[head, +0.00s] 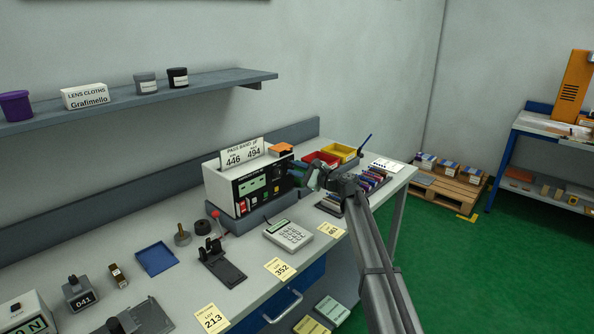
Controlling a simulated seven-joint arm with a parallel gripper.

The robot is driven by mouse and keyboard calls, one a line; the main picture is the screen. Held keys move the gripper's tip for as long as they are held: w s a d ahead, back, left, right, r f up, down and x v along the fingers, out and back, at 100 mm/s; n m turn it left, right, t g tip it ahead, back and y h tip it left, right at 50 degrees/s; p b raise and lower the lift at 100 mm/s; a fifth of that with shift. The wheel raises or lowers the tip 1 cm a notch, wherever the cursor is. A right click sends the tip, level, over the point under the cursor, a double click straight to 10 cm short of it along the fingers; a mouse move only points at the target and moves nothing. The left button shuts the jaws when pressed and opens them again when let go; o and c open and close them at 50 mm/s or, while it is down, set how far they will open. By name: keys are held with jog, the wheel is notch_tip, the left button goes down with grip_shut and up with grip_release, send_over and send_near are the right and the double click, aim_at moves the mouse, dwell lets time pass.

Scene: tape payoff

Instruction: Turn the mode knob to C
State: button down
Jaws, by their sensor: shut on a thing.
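A white instrument (212,184) with a black front panel stands on the bench in the head view. The panel has a greenish display, small buttons and sockets. My gripper (295,173) is at the right end of this panel, reaching in from the right. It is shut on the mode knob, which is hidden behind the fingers. The knob's letters and pointer are too small or covered, so its setting cannot be read.
A card reading 446 and 494 (243,152) stands on the instrument. Red (318,158) and yellow (343,152) bins sit behind my gripper. A shelf (140,97) hangs above.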

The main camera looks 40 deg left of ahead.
jog(key=n, duration=0.5)
jog(key=n+t, duration=0.1)
jog(key=n, duration=0.3)
jog(key=shift+s+n+h, duration=0.1)
jog(key=shift+n+h, duration=0.3)
jog(key=shift+n, duration=0.3)
jog(key=c, duration=1)
grip_release()
jog(key=shift+o, duration=0.2)
jog(key=shift+r, duration=0.1)
jog(key=d+r, duration=0.1)
jog(key=d, duration=1.2)
jog(key=shift+w+d, duration=0.35)
jog(key=shift+d, duration=0.05)
